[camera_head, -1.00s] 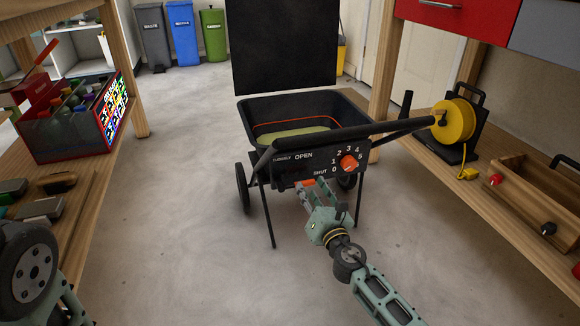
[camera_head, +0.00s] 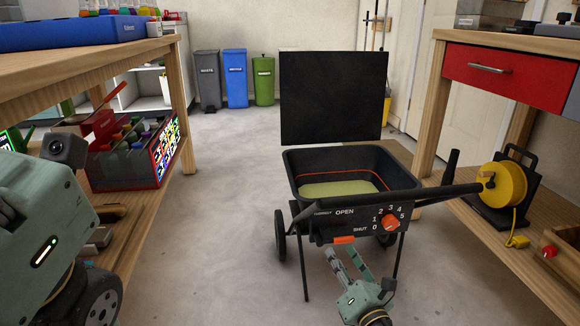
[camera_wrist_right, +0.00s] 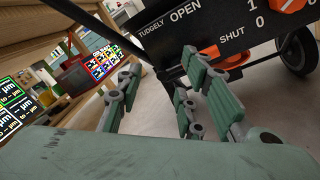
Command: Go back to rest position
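A black spreader (camera_head: 297,222) stands on the floor in the head view, with greenish-yellow contents in its hopper. Its front panel has numbers, an orange-red dial (camera_head: 391,222) and the words OPEN and SHUT. An orange part (camera_head: 344,240) sits at the panel's lower edge. My right gripper (camera_head: 344,252) is just below and in front of this part, with its fingers apart and nothing between them. In the right wrist view my right gripper (camera_wrist_right: 162,80) is also open and the panel (camera_wrist_right: 195,32) is close. My left arm shows at the left; its fingers are not visible.
Wooden shelving stands on both sides. The left lower shelf holds a red toolbox (camera_head: 140,160); the right one holds a yellow cable reel (camera_head: 503,184). A black upright panel (camera_head: 334,97) stands behind the hopper. Several bins line the back wall. The floor (camera_head: 225,200) between is clear.

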